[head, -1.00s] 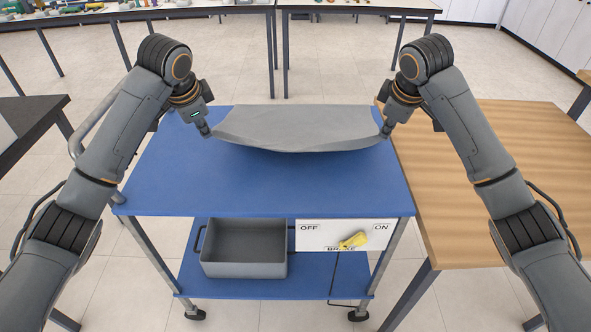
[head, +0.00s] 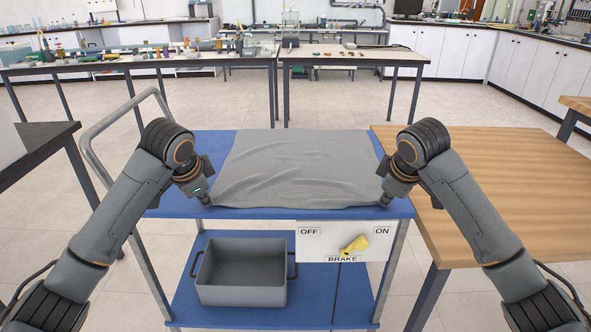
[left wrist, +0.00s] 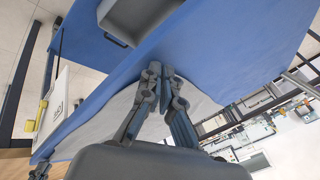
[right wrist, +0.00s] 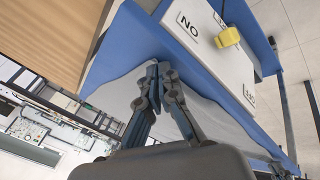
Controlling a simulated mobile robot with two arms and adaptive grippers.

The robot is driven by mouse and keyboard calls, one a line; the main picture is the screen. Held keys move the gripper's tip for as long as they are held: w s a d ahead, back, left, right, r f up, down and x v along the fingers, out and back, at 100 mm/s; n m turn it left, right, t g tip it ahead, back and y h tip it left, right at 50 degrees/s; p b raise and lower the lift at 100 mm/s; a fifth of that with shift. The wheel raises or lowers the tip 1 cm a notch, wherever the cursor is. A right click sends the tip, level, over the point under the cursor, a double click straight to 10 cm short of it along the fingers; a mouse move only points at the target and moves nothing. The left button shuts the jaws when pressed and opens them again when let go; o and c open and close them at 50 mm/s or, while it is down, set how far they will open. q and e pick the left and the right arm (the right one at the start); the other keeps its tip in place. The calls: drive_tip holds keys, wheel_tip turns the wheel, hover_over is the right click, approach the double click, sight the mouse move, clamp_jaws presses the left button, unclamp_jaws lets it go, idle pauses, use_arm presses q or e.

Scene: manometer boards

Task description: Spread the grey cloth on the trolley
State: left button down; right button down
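The grey cloth (head: 295,170) lies spread over the blue top of the trolley (head: 190,148), with light wrinkles and a near edge close to the trolley's front edge. My left gripper (head: 207,201) is at its near left corner, and the fingertips look closed on the cloth in the left wrist view (left wrist: 160,76). My right gripper (head: 384,201) is at the near right corner, its fingertips also looking closed on the cloth in the right wrist view (right wrist: 160,76). The fingers hide the pinched corners.
A grey bin (head: 242,280) stands on the lower shelf. A brake panel (head: 312,242) with a yellow lever (head: 354,245) hangs at the trolley's front right. A wooden table (head: 500,185) adjoins at the right, a dark table (head: 45,140) at the left.

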use_arm(q)
drive_tip(key=c, duration=1.2)
unclamp_jaws()
use_arm(e)
drive_tip(key=c, duration=1.2)
unclamp_jaws()
use_arm(q)
drive_tip(key=shift+r, duration=0.25)
use_arm(e)
drive_tip(key=shift+r, duration=0.25)
use_arm(q)
drive_tip(key=v, duration=0.7)
drive_tip(key=s+v, duration=0.1)
drive_tip(key=v, duration=0.2)
drive_tip(key=shift+s+f, duration=0.1)
drive_tip(key=shift+s, duration=0.05)
use_arm(e)
drive_tip(key=v, duration=0.5)
drive_tip(key=s+v, duration=0.1)
drive_tip(key=v, duration=0.4)
drive_tip(key=shift+f, duration=0.1)
